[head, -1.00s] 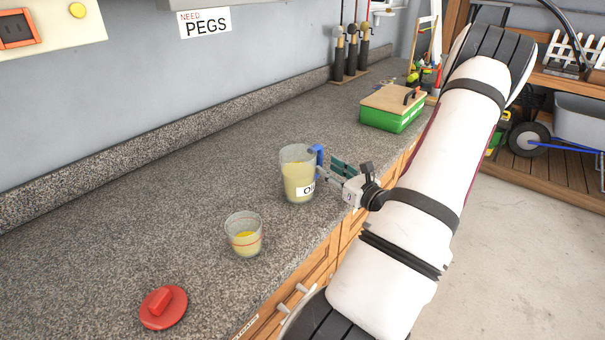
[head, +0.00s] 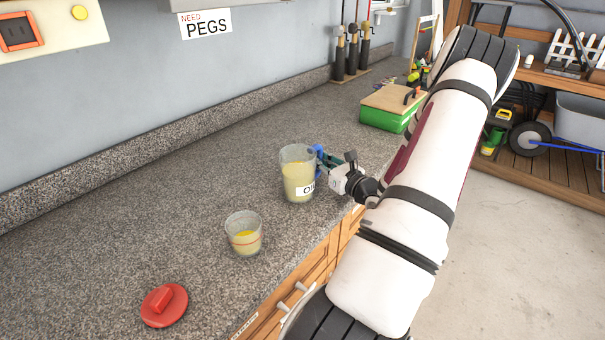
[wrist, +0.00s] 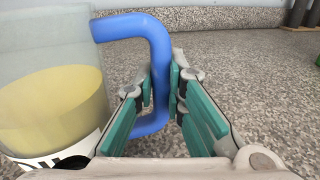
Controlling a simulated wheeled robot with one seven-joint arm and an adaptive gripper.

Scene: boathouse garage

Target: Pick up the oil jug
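The oil jug (head: 297,178) is a clear jug of yellowish oil with a white label. It stands upright on the counter, and its left part fills the left of the wrist view (wrist: 52,105). Its blue handle (wrist: 160,80) faces my gripper. My gripper (head: 321,160) is at the handle, with its green-padded fingers (wrist: 162,85) on either side of the handle's upright bar. The fingers are apart, with a narrow gap showing beside the bar. The jug's base is partly hidden in the wrist view.
A glass cup (head: 243,235) with some yellow liquid stands in front of the jug. A red lid (head: 164,306) lies nearer on the counter (head: 120,220). A green box (head: 382,120) with a wooden top stands farther back. The counter left of the jug is clear.

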